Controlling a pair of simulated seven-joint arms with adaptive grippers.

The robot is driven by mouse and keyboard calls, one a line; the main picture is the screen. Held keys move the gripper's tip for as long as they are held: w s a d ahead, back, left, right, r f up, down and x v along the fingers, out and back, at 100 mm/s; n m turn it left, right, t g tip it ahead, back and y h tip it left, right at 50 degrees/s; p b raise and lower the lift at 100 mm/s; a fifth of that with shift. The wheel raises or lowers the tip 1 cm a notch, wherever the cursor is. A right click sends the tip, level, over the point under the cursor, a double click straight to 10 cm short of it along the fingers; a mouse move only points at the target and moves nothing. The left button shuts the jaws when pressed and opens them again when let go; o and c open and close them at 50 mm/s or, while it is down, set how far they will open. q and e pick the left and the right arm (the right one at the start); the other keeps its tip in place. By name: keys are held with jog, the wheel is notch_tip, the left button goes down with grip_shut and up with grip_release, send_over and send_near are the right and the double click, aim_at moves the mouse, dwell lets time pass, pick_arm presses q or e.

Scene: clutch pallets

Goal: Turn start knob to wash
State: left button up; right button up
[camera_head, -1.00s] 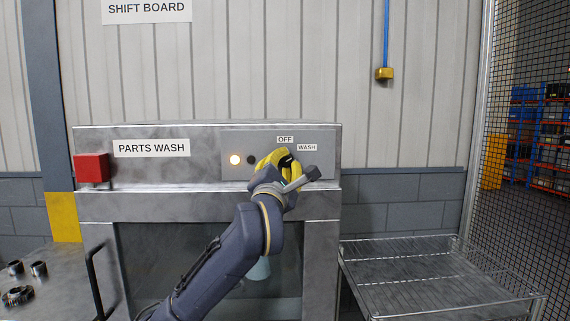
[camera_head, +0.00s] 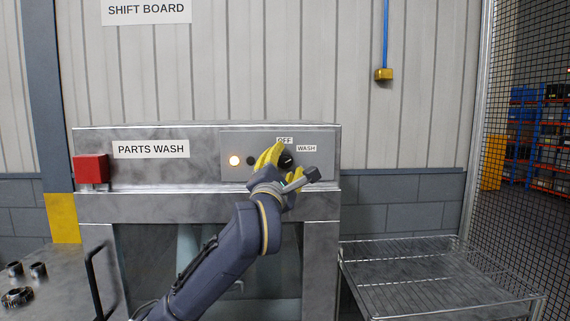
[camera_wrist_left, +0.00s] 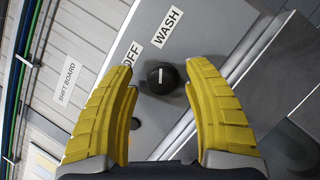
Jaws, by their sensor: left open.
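The start knob (camera_head: 287,160) is a round black knob with a white pointer line on the parts wash panel. In the left wrist view the knob (camera_wrist_left: 161,79) is in plain sight, its line pointing toward the WASH label (camera_wrist_left: 167,27) rather than the OFF label (camera_wrist_left: 131,53). My left gripper (camera_head: 281,160) is open, with yellow fingers on either side of the knob. In the left wrist view my left gripper (camera_wrist_left: 162,88) shows gaps between both fingers and the knob. My right gripper is not in view.
A lit indicator lamp (camera_head: 235,160) and a dark button (camera_head: 251,161) are left of the knob. A red box (camera_head: 91,169) sits at the washer's left end. A wire rack table (camera_head: 430,275) stands right. Metal parts (camera_head: 18,297) lie on the left bench.

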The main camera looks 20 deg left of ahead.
pick_arm(q)
jog(key=v, duration=0.7)
jog(key=shift+s, duration=0.25)
jog(key=shift+f, duration=0.1)
dwell(0.4)
